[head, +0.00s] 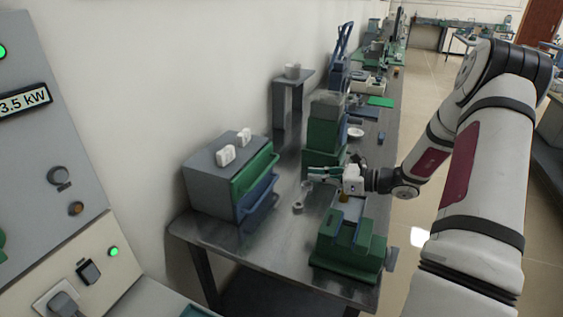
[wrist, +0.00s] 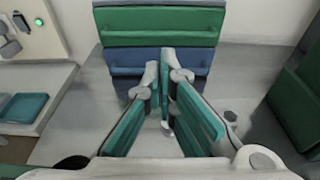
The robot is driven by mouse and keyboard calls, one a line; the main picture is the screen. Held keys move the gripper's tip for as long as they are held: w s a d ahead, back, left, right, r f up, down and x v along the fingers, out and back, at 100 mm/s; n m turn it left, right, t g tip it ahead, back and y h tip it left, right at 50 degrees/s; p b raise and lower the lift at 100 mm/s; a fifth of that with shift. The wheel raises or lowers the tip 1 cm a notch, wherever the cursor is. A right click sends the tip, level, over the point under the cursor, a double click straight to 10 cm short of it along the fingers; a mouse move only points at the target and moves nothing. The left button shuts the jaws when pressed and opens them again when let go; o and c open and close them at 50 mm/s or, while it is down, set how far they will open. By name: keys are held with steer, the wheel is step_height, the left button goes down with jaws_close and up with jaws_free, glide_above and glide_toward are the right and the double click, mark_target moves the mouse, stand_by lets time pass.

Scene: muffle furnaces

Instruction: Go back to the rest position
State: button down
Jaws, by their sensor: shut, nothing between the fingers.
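My gripper (head: 313,174) is over the grey workbench (head: 285,245) in the head view, its fingers pointing left. It is between the drawer cabinet on the left and the green machine in front. In the wrist view my gripper (wrist: 163,75) has its long teal-padded fingers brought together at the tips, with no object seen between them. The fingers point toward the green and blue drawer fronts and look apart from them.
The grey cabinet (head: 210,178) has green and blue drawers. A green machine (head: 347,254) stands at the bench's near end, with a tall green unit (head: 325,133) behind. A control panel (head: 50,125) fills the left. Open floor (head: 425,120) lies right of the bench.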

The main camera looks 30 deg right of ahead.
steer(key=s+a+r+n+g+h, duration=0.1)
steer(key=s+a+r+n+g, duration=0.45)
steer(key=a+n, duration=0.35)
steer(key=s+a+r+n+g+h, duration=0.1)
steer(key=s+a+r+n+g, duration=0.45)
steer(key=a, duration=0.55)
steer(key=s+a+r+n+t+h, duration=0.1)
steer(key=s+r+n+h, duration=0.2)
steer(key=s+n, duration=0.4)
steer(key=s+r+n+t+h, duration=0.1)
steer(key=s+r+n+h, duration=0.3)
steer(key=s+n, duration=0.3)
steer(key=shift+s+a+r+t+h, duration=0.3)
steer(key=shift+s+a+t+h, duration=0.1)
steer(key=shift+s, duration=2)
